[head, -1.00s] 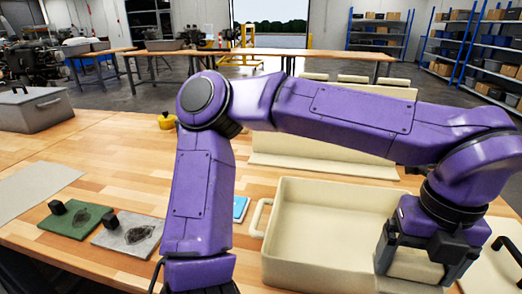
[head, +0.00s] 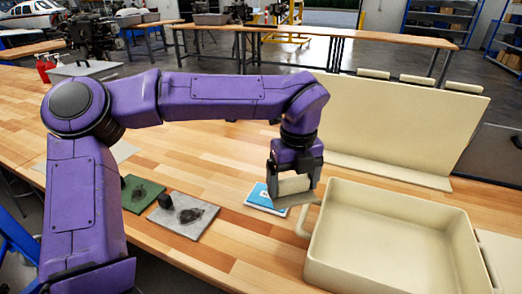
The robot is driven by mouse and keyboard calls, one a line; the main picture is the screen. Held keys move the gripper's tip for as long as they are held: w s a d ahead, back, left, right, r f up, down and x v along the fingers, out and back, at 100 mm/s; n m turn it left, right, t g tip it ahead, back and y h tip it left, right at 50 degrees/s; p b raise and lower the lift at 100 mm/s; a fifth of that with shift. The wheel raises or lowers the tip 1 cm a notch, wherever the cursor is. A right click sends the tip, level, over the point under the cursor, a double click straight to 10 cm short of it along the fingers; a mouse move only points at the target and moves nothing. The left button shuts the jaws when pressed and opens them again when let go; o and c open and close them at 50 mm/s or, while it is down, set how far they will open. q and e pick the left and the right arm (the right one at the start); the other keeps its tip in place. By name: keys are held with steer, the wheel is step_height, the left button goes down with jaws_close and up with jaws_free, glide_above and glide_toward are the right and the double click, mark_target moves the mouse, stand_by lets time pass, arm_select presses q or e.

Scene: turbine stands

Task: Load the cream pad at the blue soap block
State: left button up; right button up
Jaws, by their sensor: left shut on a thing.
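My left gripper (head: 295,181) points down and is shut on a cream pad (head: 294,187) with a greyish lower side. The pad is tilted a little and hangs at the left end of the cream tray (head: 330,233), near its handle. The blue soap block (head: 262,197), flat with a white edge, lies on the wooden table just left of and partly behind the gripper. The pad overlaps its right side in the picture; I cannot tell whether they touch. My right gripper is not in view.
A green plate (head: 134,201) and a grey plate (head: 207,211), both with dark stains, lie to the left. A black knob (head: 165,201) shows at the grey plate. A tall cream panel (head: 400,125) stands behind the tray. The table's middle (head: 210,150) is clear.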

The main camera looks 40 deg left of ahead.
arm_select(q)
steer(key=w+a+f+n+p, duration=0.1)
steer(key=w+a+f+p, duration=0.15)
steer(key=a, duration=0.25)
steer(key=w+a+f+p, duration=0.1)
steer(key=w+a+p, duration=0.1)
steer(key=w+a, duration=0.25)
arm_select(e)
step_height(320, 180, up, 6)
arm_select(q)
steer(key=f+b, duration=0.1)
steer(key=f, duration=0.1)
steer(key=f+b, duration=0.4)
steer(key=shift+s+a+f, duration=0.15)
steer(key=shift+s+a, duration=0.15)
steer(key=shift+s, duration=0.1)
steer(key=shift+f, duration=0.15)
steer(key=shift+d, duration=0.15)
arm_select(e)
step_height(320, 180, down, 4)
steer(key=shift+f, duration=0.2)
arm_select(q)
steer(key=shift+s+f+b, duration=0.1)
steer(key=shift+f+b, duration=0.45)
steer(key=shift+f, duration=0.15)
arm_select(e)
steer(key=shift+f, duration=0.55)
